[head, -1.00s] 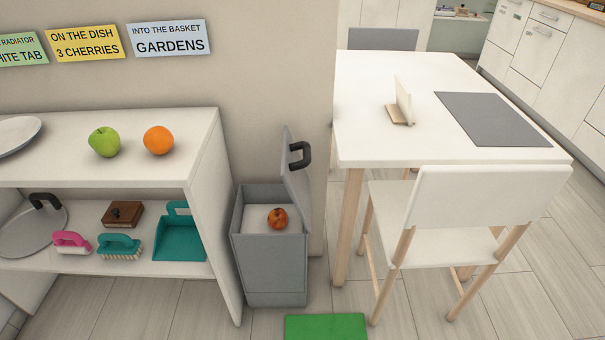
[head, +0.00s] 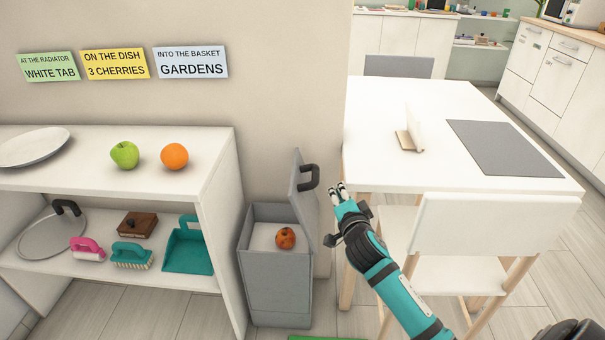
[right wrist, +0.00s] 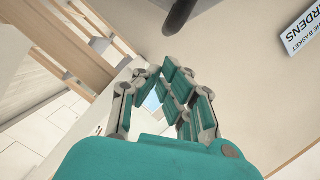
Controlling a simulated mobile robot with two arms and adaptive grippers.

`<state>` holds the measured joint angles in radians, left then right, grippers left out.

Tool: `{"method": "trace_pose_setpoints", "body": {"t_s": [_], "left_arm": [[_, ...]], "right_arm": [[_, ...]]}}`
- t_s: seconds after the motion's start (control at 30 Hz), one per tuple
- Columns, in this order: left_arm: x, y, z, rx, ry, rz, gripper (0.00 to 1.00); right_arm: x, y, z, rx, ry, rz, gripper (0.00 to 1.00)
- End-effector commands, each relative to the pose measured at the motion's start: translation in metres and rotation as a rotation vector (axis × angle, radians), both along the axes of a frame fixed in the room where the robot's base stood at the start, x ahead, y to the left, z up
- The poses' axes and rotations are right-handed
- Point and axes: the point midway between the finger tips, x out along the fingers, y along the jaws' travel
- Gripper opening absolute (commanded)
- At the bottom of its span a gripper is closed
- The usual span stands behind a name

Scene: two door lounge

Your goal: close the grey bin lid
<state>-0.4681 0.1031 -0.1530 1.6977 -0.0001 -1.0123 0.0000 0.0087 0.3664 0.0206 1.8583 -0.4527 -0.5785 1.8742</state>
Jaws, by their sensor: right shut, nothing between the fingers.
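The grey bin (head: 277,279) stands on the floor between the white shelf and the table. Its lid (head: 303,202) is open and stands nearly upright on the bin's right side, with a black handle (head: 309,178) near its top. An apple (head: 285,238) lies inside the bin. My right gripper (head: 338,190) is just right of the lid and handle in the head view, apart from them in the picture. It is shut and empty. In the right wrist view my right gripper (right wrist: 176,80) points toward a dark bar at the top, probably the handle. My left gripper is not seen.
A white shelf (head: 218,165) with a green apple (head: 125,155), an orange (head: 174,156) and cleaning tools stands left of the bin. A white table (head: 400,180) and white chair (head: 490,222) stand to the right, close to my right arm.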

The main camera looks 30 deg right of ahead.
Motion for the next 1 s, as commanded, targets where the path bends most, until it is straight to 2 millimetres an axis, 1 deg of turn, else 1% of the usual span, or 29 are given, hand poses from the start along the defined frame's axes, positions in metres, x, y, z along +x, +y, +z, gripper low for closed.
{"method": "trace_pose_setpoints", "body": {"t_s": [0.17, 0.23, 0.3, 0.5, 0.6, 0.77, 1.0], "left_arm": [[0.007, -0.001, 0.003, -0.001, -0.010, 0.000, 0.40], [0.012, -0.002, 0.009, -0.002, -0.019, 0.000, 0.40], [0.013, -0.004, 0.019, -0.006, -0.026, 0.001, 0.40], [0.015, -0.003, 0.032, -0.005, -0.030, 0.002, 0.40], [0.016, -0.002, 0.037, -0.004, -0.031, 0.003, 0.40], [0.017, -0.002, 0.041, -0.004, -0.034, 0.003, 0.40], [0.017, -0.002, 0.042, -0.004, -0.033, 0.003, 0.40]], "right_arm": [[0.018, -0.007, 0.000, 0.004, -0.007, -0.001, 0.00], [0.029, -0.011, -0.002, 0.001, -0.006, -0.002, 0.00], [0.042, -0.015, -0.003, 0.001, -0.007, -0.001, 0.00], [0.074, -0.027, -0.009, 0.003, -0.003, -0.003, 0.00], [0.084, -0.029, -0.010, 0.004, -0.004, -0.001, 0.00], [0.092, -0.033, -0.011, 0.005, -0.003, -0.001, 0.00], [0.093, -0.033, -0.011, 0.005, -0.003, -0.001, 0.00]]}}
